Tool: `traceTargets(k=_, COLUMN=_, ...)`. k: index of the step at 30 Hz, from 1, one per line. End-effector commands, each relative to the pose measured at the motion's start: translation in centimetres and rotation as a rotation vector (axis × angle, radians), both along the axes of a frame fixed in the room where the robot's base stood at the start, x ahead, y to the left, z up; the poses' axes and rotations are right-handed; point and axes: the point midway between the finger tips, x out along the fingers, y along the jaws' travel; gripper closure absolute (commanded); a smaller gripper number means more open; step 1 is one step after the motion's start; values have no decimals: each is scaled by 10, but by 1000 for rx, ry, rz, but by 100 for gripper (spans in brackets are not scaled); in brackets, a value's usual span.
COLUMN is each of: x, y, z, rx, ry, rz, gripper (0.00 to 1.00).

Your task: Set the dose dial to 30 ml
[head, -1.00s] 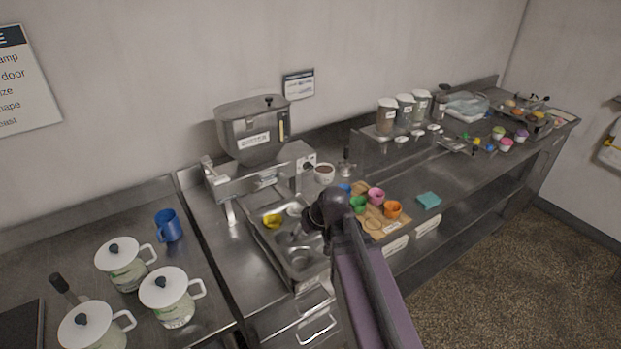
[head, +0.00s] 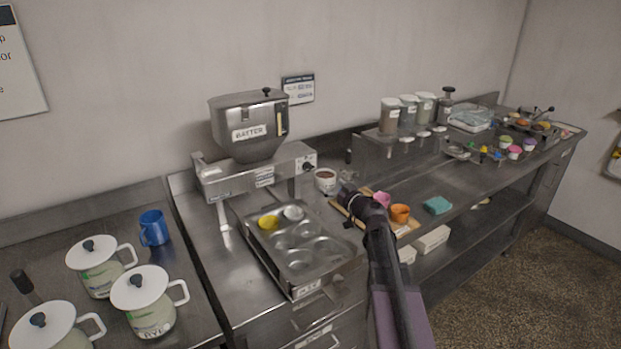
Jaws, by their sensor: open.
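The dose dial (head: 309,167) is a small dark knob on the right end face of the metal batter dispenser (head: 230,182). Its setting is too small to read. The dispenser has a steel hopper (head: 247,134) labelled BATTER on top. My gripper (head: 346,194) is dark, at the end of my arm, to the right of and below the dial in the picture, and apart from it. It is open, with nothing visible in it. My arm hides part of the wooden board with the cups.
A muffin tray (head: 305,283) with a yellow and a white cup sits below the dispenser. Coloured cups, including an orange one (head: 400,213), are beside my arm. Lidded jugs and a blue mug (head: 154,228) stand left.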

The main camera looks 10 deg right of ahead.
Motion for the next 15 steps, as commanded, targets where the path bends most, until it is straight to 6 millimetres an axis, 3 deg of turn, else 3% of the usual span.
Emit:
traceTargets(k=4, x=3, y=-9, z=-1, rx=0, ry=-21, rz=-25, gripper=9)
traceTargets(k=15, x=4, y=-9, z=0, rx=0, ry=-21, rz=-25, gripper=9)
